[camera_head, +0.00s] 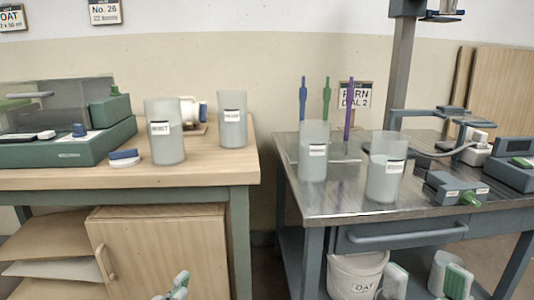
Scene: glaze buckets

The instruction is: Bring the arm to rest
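My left gripper (176,288) shows only as fingertips at the bottom edge, in front of the wooden cabinet. Too little of it is in view to tell whether it is open. My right gripper (427,282) is at the bottom right, below the metal table's front edge. Its two green-padded fingers are spread apart, with no object visibly held between them. Both arms are otherwise out of the picture.
Two frosted buckets, one front (166,145) and one rear (233,130), stand on the wooden table (200,178). Two more, left (313,165) and right (384,182), stand on the metal table (345,205). A white bucket (352,270) sits below. A gap separates the tables.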

